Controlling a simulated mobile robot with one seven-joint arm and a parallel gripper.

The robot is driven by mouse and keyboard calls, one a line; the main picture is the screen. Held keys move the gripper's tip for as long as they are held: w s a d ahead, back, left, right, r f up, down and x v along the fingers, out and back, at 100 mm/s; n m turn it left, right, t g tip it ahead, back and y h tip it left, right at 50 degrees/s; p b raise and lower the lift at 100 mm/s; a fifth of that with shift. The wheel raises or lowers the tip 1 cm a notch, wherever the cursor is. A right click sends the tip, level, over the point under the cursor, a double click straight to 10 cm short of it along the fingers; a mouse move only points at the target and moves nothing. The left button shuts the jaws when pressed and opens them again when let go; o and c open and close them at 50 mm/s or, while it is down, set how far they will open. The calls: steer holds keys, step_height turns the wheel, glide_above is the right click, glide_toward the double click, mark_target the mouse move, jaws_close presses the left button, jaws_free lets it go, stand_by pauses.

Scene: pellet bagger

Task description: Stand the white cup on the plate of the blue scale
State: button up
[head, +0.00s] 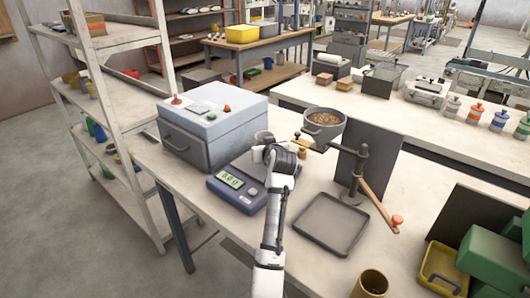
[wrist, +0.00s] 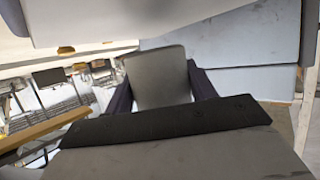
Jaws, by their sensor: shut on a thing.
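The blue scale (head: 228,196) stands on the bench with a lit green display, and its grey plate (head: 249,166) is partly hidden by my arm. My gripper (head: 272,148) is over the far right part of the scale. It is shut on a pale cup (head: 262,137), which shows only in part behind it.
A grey-blue machine box (head: 212,125) stands close behind and left of the scale. A pan of brown pellets (head: 323,124) on a stand with a wooden lever (head: 378,205) is to the right. An empty dark tray (head: 331,224) lies in front of it. A brown cup (head: 370,284) stands near the front.

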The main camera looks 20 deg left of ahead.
steer(key=shift+f, duration=1.3)
steer(key=shift+f, duration=0.1)
steer(key=shift+f, duration=0.15)
steer(key=o, duration=1)
steer(key=shift+r, duration=0.3)
steer(key=shift+s+d, duration=0.15)
steer(key=shift+s, duration=0.05)
steer(key=b+v, duration=0.3)
steer(key=v, duration=0.8)
steer(key=shift+s+d+r, duration=0.15)
steer(key=shift+s, duration=0.05)
